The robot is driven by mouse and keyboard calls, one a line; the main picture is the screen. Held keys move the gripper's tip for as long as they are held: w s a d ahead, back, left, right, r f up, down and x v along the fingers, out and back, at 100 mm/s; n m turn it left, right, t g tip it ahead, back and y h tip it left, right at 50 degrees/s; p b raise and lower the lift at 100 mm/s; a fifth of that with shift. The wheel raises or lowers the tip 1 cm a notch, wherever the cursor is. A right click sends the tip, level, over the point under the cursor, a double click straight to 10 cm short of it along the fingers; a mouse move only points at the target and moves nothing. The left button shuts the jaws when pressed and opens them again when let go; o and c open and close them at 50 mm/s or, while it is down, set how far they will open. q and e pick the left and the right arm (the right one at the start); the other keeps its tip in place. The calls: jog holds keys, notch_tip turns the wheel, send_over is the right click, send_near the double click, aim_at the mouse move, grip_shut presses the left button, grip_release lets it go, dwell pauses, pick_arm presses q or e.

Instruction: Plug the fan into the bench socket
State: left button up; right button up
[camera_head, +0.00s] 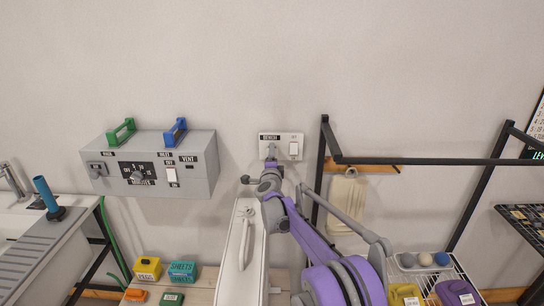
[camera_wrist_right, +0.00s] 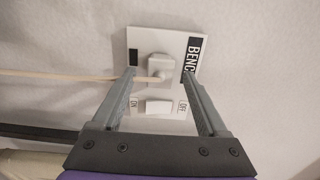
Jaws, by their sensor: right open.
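The bench socket (camera_head: 295,137) is a pale wall plate with a rocker switch, on the wall in the middle of the head view. In the right wrist view the socket plate (camera_wrist_right: 180,40) carries the label BENCH. A whitish plug (camera_wrist_right: 159,66) sits at the socket's outlet, with a pale cord (camera_wrist_right: 70,77) running left from it. My right gripper (camera_wrist_right: 159,74) is open, with one finger on each side of the plug; contact is unclear. In the head view my right gripper (camera_head: 271,166) is just below the socket. I cannot identify the fan. My left gripper is out of view.
A grey control box (camera_head: 150,165) with green and blue handles is on the wall to the left. A white object with a handle (camera_head: 245,240) stands below the socket. A black rack frame (camera_head: 420,161) is to the right. Labelled boxes (camera_head: 182,271) lie lower left.

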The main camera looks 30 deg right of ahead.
jog(key=b+v, duration=0.1)
jog(key=v, duration=0.7)
jog(key=shift+s, duration=0.25)
dwell(0.5)
